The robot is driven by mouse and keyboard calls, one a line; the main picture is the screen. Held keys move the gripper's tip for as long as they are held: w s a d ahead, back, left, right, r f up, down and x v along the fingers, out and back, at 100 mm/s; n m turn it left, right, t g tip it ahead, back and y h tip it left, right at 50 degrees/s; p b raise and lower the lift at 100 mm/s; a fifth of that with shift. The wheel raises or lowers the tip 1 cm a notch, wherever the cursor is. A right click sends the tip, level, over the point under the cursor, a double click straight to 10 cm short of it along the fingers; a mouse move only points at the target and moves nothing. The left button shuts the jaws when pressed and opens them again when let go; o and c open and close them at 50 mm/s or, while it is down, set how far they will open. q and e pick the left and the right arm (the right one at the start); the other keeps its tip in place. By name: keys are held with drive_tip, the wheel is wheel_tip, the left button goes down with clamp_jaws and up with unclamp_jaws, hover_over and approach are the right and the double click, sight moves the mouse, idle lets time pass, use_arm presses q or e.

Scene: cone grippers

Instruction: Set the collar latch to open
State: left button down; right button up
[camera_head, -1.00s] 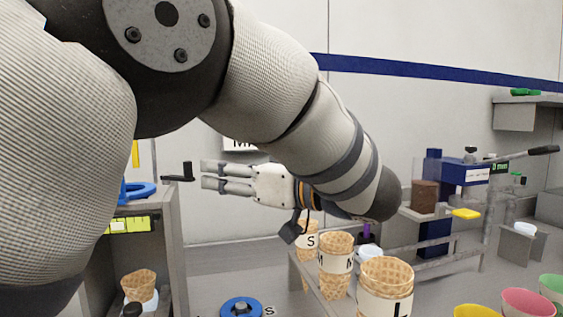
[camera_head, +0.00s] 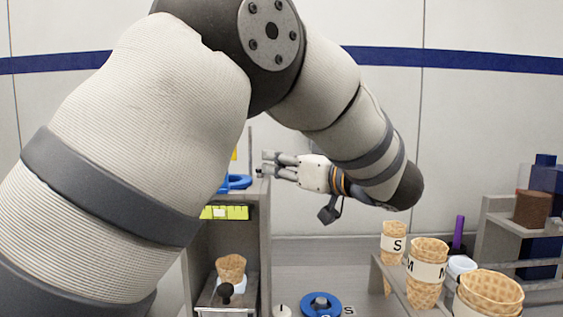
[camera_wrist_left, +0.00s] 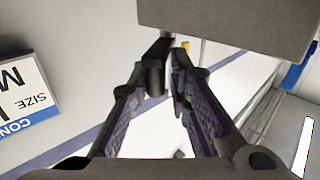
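A small black handle (camera_head: 260,172), which I take to be the collar latch, stands at the upper right edge of the grey cabinet (camera_head: 265,222). It is mostly hidden by my gripper in the head view. My left gripper (camera_head: 267,163) reaches in from the right with its fingers apart, tips at the handle. In the left wrist view a black post (camera_wrist_left: 155,68) lies between the fingertips, close against the left finger, with a pale gap to the right finger. I cannot tell whether it touches. Whether the latch is open or closed does not show. My right gripper is not in view.
A blue ring (camera_head: 238,182) is on the cabinet, above a yellow-green gauge (camera_head: 225,212). A cone (camera_head: 231,268) stands inside it. Several labelled cones (camera_head: 427,259) stand in a rack at right. My own arm covers the left.

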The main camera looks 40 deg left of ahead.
use_arm(q)
drive_tip(key=shift+w, duration=0.15)
drive_tip(key=shift+w+g, duration=0.2)
drive_tip(key=shift+g, duration=0.2)
drive_tip(key=shift+n+g, duration=0.4)
drive_tip(key=shift+n, duration=0.1)
drive_tip(key=shift+r, duration=0.1)
drive_tip(key=c, duration=1.8)
unclamp_jaws()
drive_tip(key=shift+o, duration=0.8)
drive_tip(key=shift+w, duration=0.2)
drive_tip(key=shift+s+d, duration=0.1)
